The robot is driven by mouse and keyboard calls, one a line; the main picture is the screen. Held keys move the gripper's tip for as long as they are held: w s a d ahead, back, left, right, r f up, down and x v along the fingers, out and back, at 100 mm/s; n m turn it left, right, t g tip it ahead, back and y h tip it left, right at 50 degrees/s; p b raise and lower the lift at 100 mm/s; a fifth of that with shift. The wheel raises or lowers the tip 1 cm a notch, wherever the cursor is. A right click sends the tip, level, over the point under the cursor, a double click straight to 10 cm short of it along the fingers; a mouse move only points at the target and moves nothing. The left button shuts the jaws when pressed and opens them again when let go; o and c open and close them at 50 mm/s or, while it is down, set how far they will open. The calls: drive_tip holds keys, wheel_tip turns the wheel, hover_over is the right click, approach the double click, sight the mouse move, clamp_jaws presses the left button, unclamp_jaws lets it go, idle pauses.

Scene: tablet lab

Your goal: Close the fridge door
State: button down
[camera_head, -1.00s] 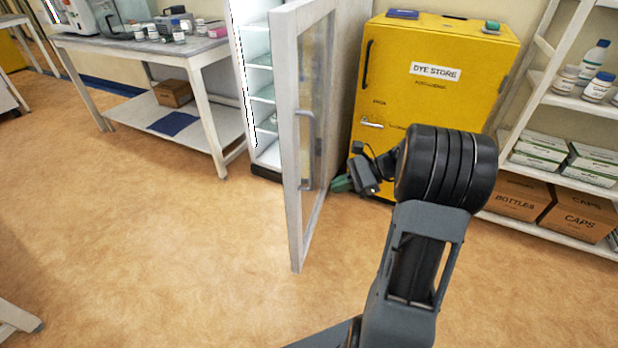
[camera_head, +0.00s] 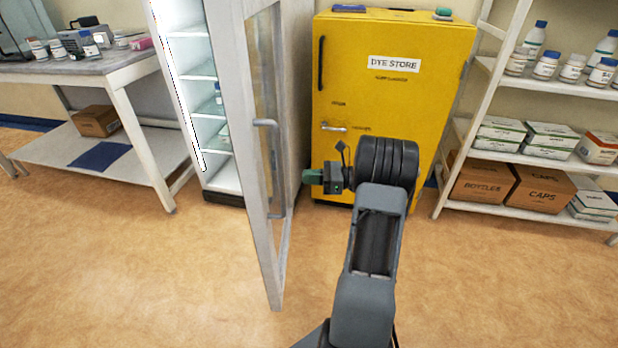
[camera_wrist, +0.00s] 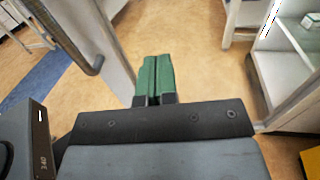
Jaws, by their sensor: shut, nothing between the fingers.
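My gripper (camera_head: 308,176), with green fingers, is shut and empty. It is just right of the door, pointing left toward it; I cannot tell whether it touches the glass. In the wrist view the closed fingers (camera_wrist: 153,78) point forward, with the door frame and handle (camera_wrist: 75,40) to their left and the fridge (camera_wrist: 290,60) to their right.
A yellow dye store cabinet (camera_head: 400,90) stands right of the fridge, behind my arm. A white shelf unit (camera_head: 475,135) with bottles and boxes is at the right. A white table (camera_head: 125,80) is at the left. The floor (camera_head: 180,280) in front is clear.

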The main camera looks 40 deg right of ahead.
sight(267, 175)
drive_tip(key=b+x, duration=0.2)
drive_tip(key=x, duration=0.6)
drive_tip(key=shift+w+a+f, duration=0.1)
drive_tip(key=shift+w+a, duration=0.1)
drive_tip(key=shift+b+x, duration=0.45)
drive_tip(key=shift+x, duration=0.5)
